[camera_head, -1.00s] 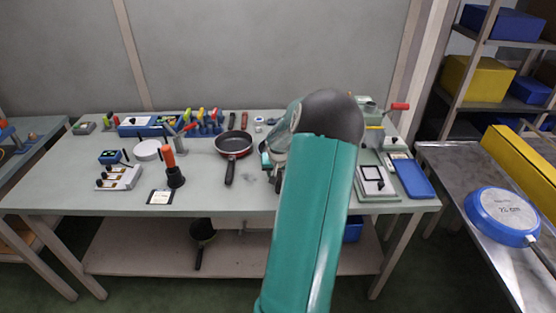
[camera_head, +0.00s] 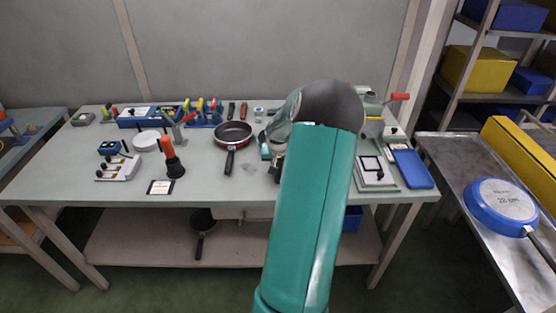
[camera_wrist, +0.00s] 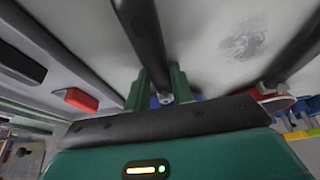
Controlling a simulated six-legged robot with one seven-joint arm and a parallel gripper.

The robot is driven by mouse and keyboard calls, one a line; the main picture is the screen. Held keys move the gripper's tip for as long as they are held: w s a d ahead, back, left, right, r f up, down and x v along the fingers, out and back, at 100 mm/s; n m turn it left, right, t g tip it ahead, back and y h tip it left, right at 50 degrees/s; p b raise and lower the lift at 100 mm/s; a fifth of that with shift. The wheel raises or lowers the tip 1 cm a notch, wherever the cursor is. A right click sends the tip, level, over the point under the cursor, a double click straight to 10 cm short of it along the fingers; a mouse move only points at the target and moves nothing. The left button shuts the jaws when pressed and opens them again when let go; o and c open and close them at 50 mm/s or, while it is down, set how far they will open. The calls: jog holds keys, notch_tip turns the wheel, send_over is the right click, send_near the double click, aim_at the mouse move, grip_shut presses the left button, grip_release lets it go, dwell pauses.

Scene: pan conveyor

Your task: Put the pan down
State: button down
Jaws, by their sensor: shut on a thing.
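In the wrist view, my gripper (camera_wrist: 163,92) has its green fingers closed around a black handle (camera_wrist: 142,30). The handle runs up and out of the picture, above the grey tabletop. Small blue patches show by the fingers; the rest of the held thing is hidden behind the gripper body. In the head view my arm hides the gripper, over the right half of the workbench. Another pan (camera_head: 233,133), dark inside with a red rim, sits on the workbench left of my arm, handle toward the front. It also shows at the right of the wrist view (camera_wrist: 278,104).
The workbench (camera_head: 225,185) holds an orange-handled tool (camera_head: 170,157), a switch box (camera_head: 118,168), a framed plate (camera_head: 375,172) and a blue tray (camera_head: 412,168). A blue pan (camera_head: 502,207) lies bottom-up on the metal table at right. Bare bench lies before the red-rimmed pan.

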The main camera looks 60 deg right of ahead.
jog(key=shift+r, duration=0.5)
notch_tip(320, 180, up, 2)
jog(key=shift+r, duration=0.2)
jog(key=a+r, duration=0.1)
jog(key=r, duration=0.1)
jog(key=s+a+r, duration=0.1)
jog(key=a+r, duration=0.1)
jog(key=s+a+r, duration=0.1)
jog(key=a+r, duration=0.1)
jog(key=shift+s, duration=0.1)
jog(key=s+a+r, duration=0.3)
jog(key=a, duration=0.5)
jog(key=shift+s+r, duration=0.15)
jog(key=shift+r, duration=0.05)
jog(key=shift+s, duration=0.1)
